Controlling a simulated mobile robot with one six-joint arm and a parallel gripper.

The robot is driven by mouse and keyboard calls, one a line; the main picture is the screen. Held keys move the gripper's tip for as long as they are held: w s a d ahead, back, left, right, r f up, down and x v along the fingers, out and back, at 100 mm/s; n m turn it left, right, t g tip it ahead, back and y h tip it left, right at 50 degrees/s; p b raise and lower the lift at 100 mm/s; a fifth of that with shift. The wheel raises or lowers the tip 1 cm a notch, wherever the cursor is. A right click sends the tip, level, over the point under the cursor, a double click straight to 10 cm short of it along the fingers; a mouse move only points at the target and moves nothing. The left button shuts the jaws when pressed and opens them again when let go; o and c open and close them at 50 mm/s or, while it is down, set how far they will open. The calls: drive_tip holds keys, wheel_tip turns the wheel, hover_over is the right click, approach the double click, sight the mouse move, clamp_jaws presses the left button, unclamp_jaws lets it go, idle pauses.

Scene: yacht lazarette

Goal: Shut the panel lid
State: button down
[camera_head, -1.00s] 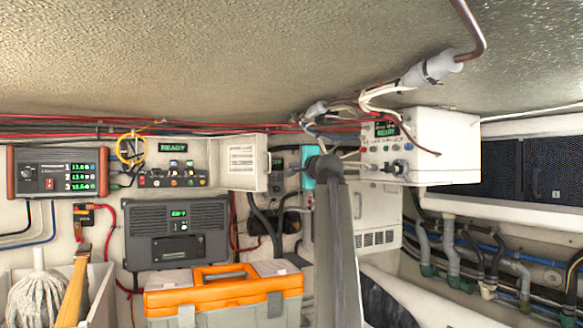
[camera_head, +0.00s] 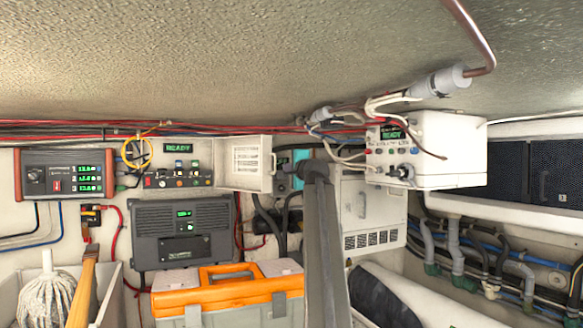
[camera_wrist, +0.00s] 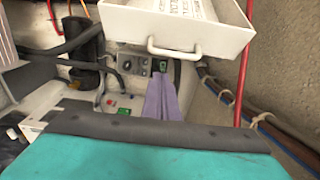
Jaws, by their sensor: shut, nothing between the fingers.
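The panel lid (camera_head: 243,163) is a white shallow box door, standing open to the right of a switch panel (camera_head: 180,178) in the head view. Its white handle (camera_head: 274,163) is on the right edge. The lid also shows at the top of the wrist view (camera_wrist: 215,38), with its handle (camera_wrist: 174,50) facing me. My gripper (camera_wrist: 160,80) has purple fingers, closed together and empty, just below the handle in the picture; I see no contact. In the head view my arm hides most of the gripper; only a teal part (camera_head: 301,155) shows, right of the lid.
A white control box (camera_head: 450,150) with cables hangs at the right. An orange-lidded toolbox (camera_head: 225,285) stands below, beside a bin with a mop (camera_head: 45,300). A grey unit (camera_head: 182,232) is under the switch panel. Hoses and wires run behind my gripper.

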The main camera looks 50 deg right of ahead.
drive_tip(key=shift+w+a+p, duration=0.2)
drive_tip(key=shift+a+p, duration=0.35)
drive_tip(key=shift+a, duration=0.8)
drive_tip(key=shift+s, duration=0.15)
